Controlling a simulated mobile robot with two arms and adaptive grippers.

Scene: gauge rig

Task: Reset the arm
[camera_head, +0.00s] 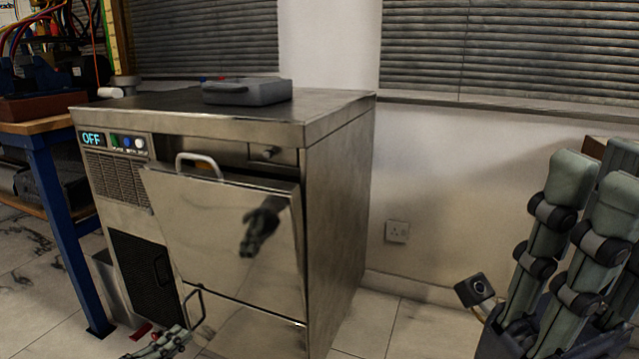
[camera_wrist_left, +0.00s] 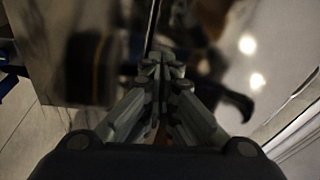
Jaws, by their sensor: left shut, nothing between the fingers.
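My left gripper (camera_head: 172,342) shows at the bottom edge of the head view, low in front of the steel cabinet (camera_head: 340,200). In the left wrist view its fingers (camera_wrist_left: 161,72) meet, with nothing between them. The cabinet's upper front door (camera_head: 215,235) leans out at the top, slightly open, with a pale loop handle (camera_head: 198,160). A dark gripper shape on the door looks like a reflection. My right arm's jointed, grey-green parts (camera_head: 575,230) stand at the right edge; whether that gripper is open or shut cannot be told.
A grey box (camera_head: 247,92) lies on the cabinet top. A lit panel reads OFF (camera_head: 91,139). A lower handle (camera_head: 194,309) is near my left gripper. A blue-legged workbench (camera_head: 45,190) stands left. Bare floor (camera_head: 400,330) shows right of the cabinet.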

